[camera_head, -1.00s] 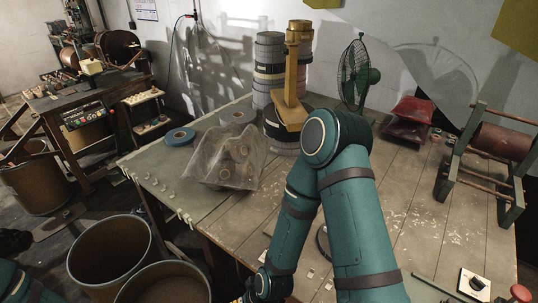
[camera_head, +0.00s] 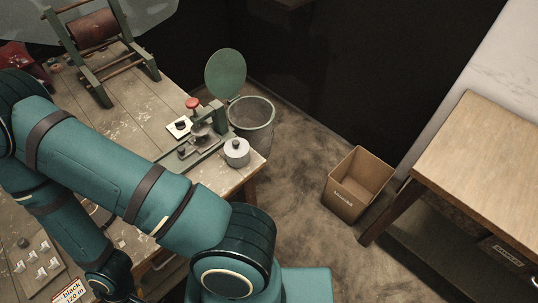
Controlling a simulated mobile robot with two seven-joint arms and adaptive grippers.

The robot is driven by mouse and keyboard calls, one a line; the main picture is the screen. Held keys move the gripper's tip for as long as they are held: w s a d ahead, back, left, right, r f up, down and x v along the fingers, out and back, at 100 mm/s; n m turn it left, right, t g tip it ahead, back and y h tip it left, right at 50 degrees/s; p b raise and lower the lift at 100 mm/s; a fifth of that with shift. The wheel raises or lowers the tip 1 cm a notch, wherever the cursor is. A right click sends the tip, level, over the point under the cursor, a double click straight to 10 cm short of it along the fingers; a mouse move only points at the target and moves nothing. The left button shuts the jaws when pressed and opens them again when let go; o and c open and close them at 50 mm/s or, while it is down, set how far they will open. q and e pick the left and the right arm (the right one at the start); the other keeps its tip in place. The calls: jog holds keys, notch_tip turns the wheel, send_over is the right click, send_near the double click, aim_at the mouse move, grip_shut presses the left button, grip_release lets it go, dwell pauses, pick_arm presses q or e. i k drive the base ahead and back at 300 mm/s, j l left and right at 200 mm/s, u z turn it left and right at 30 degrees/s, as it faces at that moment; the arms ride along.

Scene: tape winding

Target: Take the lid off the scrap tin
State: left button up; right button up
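A small grey tin (camera_head: 237,155) with a closed lid (camera_head: 237,145) and a dark knob on top stands upright at the right front corner of the workbench. I take it to be the scrap tin; no lettering on it is readable. My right arm reaches up from the bottom middle, bends at the left edge and comes back down to the bottom left, well left of the tin. The wrist shows there, but the gripper's fingers are cut off or too dark to make out. My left gripper is out of the picture.
A green device (camera_head: 200,130) with a red knob stands close left of the tin. Behind them is a floor bin (camera_head: 252,112) with a raised green round lid (camera_head: 226,73). A cardboard box (camera_head: 357,185) is on the floor, with another table (camera_head: 490,160) at right.

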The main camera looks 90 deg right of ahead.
aim_at(235, 147)
jog(key=k+j+z, duration=0.1)
jog(key=z, duration=2.4)
jog(key=l, duration=0.1)
